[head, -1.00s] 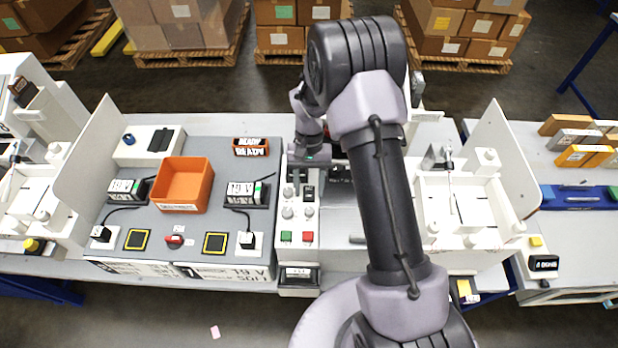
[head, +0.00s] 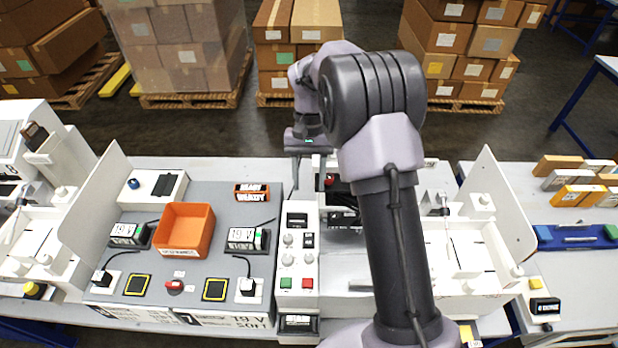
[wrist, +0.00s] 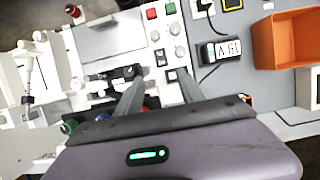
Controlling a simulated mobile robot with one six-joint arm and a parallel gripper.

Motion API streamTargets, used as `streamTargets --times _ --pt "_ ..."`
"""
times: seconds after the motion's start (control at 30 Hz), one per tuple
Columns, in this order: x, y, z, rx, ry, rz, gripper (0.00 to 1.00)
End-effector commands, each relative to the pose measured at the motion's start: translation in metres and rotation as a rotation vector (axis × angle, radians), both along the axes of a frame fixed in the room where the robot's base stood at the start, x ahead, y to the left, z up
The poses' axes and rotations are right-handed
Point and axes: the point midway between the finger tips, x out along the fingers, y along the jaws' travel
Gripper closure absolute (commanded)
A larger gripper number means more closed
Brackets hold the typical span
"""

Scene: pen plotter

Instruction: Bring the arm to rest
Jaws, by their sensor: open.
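My gripper (head: 308,170) hangs at the end of my bent arm, above the back edge of the bench beside the plotter's control panel (head: 298,262). In the wrist view my gripper (wrist: 158,78) shows two dark fingers spread apart with nothing between them. The panel with its knobs and its red and green buttons (wrist: 158,13) lies below and beyond the fingertips. My arm hides part of the plotter area to the right of the panel in the head view.
An orange bin (head: 186,231) sits on the grey board at left, between two small displays. White upright panels (head: 494,198) flank the work area. Orange and white blocks (head: 570,180) lie at far right. Boxes on pallets (head: 183,100) stand behind, across open floor.

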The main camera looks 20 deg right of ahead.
Motion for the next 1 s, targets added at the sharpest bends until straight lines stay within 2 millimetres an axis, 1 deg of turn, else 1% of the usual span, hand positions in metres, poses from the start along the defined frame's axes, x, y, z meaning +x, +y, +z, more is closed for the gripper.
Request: streamTargets --times 0.27,0.37,0.43,0.47,0.53,0.57,0.6,0.67,0.7,0.8,0.9,1.0 --pt "-0.001 0.000 0.000 0.000 -0.004 0.000 0.55" --pt "-0.010 0.005 0.010 0.000 -0.064 -0.003 0.55" --pt "-0.030 0.013 0.024 0.003 -0.156 -0.008 0.55" --pt "-0.043 0.017 0.030 0.005 -0.203 -0.012 0.55" --pt "-0.079 0.028 0.038 0.013 -0.318 -0.024 0.55" --pt "-0.095 0.032 0.039 0.016 -0.367 -0.031 0.55" --pt "-0.118 0.037 0.037 0.023 -0.433 -0.040 0.55" --pt "-0.153 0.043 0.028 0.034 -0.528 -0.057 0.55" --pt "-0.174 0.047 0.019 0.042 -0.587 -0.068 0.55" --pt "-0.216 0.054 -0.007 0.060 -0.707 -0.092 0.55" --pt "-0.240 0.057 -0.026 0.074 -0.782 -0.111 0.55" --pt "-0.249 0.059 -0.033 0.080 -0.815 -0.120 0.55"
